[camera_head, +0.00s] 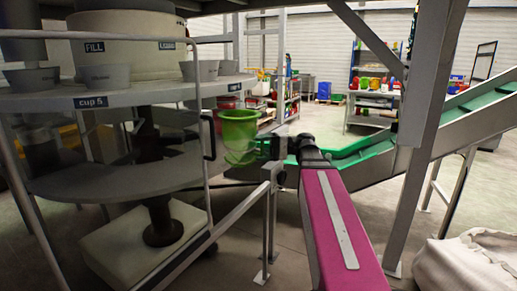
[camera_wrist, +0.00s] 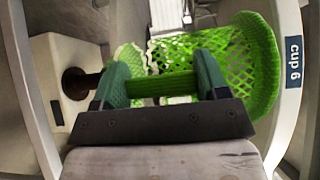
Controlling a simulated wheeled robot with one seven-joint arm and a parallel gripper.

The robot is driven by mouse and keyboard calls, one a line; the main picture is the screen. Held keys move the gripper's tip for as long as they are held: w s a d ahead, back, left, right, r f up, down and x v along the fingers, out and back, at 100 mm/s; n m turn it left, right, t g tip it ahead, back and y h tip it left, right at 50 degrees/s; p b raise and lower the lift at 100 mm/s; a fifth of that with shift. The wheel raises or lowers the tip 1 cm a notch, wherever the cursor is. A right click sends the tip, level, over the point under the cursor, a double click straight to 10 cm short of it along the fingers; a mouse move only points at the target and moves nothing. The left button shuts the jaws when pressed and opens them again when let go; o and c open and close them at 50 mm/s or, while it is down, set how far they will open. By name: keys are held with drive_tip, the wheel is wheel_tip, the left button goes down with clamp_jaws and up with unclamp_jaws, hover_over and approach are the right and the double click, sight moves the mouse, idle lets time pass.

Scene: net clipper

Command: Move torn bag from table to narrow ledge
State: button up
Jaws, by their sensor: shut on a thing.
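The torn bag (camera_head: 239,137) is a bright green net tub shape, held in the air beside the round grey machine. In the wrist view the bag (camera_wrist: 250,65) shows open mesh, a thick rim and a ragged pale edge at a gap. My gripper (camera_head: 268,148) comes from the right and is shut on the bag's side. In the wrist view its two green fingers (camera_wrist: 160,72) have green net between them. The far side of the bag is hidden. I cannot tell which surface is the narrow ledge.
The round machine's upper disc (camera_head: 150,93) carries several grey cups, with a lower disc (camera_head: 120,178) below. A grey rail (camera_head: 236,212) runs in front. A green conveyor (camera_head: 470,102) and steel post (camera_head: 420,130) stand right. A white sack (camera_head: 468,265) lies at lower right.

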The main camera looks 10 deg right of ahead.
drive_tip(key=shift+s+d, duration=1)
drive_tip(key=shift+d, duration=0.2)
